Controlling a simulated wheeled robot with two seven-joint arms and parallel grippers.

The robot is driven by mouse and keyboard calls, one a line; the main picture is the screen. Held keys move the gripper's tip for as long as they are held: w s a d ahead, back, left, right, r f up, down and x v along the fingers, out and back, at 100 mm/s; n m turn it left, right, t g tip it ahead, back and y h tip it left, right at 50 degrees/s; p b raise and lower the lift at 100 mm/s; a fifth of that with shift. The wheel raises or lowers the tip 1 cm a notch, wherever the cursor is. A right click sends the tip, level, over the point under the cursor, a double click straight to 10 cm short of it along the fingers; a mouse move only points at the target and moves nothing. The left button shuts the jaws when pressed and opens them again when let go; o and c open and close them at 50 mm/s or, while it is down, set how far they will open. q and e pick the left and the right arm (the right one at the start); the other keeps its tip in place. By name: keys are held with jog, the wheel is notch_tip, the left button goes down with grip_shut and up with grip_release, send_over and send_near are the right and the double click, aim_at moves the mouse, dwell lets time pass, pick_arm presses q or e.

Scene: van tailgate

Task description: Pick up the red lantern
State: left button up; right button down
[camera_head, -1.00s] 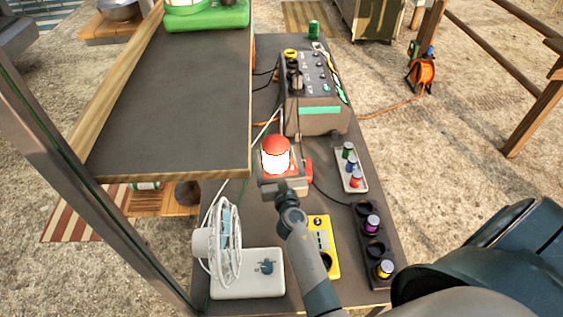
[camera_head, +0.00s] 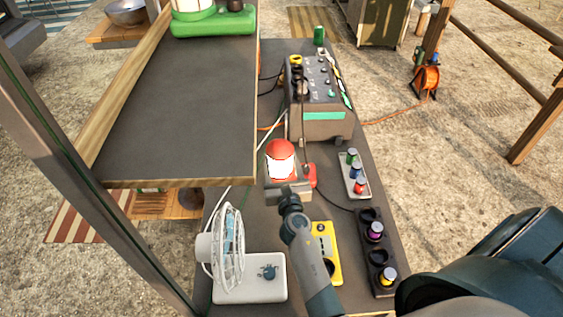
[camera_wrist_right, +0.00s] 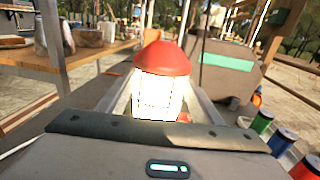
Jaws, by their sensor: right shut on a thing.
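The red lantern (camera_head: 280,147) has a red cap and a brightly glowing white body. It is upright at the middle of the dark table, in front of the power station. My right gripper (camera_head: 282,178) is shut on it from the near side. In the right wrist view the lantern (camera_wrist_right: 163,62) stands between the two fingers, one on each side of its glowing body. The lantern's base is hidden behind the gripper, so I cannot tell whether it touches the table. My left gripper is not in view.
The power station (camera_head: 318,124) stands behind the lantern. A tray of small spools (camera_head: 354,185) and a dark holder (camera_head: 371,252) are on the right. A white fan (camera_head: 228,246) and a yellow device (camera_head: 327,240) are nearer. A raised dark shelf (camera_head: 180,110) overhangs the left.

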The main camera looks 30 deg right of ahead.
aim_at(287, 145)
jog(key=shift+r+p, duration=0.55)
jog(key=shift+r, duration=0.35)
notch_tip(287, 145, up, 2)
jog(key=shift+r+p, duration=0.15)
jog(key=shift+p, duration=0.75)
jog(key=shift+w+d+r+p, duration=0.15)
jog(key=shift+d+r+p, duration=0.25)
jog(key=shift+d+r, duration=0.15)
jog(key=shift+w+d+r+p, duration=0.15)
jog(key=shift+d+r+p, duration=0.25)
jog(key=shift+d, duration=0.2)
jog(key=w+d+r+p, duration=0.1)
jog(key=d+r, duration=0.3)
jog(key=d, duration=0.5)
jog(key=shift+w+r, duration=0.4)
jog(key=shift+w, duration=0.25)
jog(key=shift+a, duration=0.1)
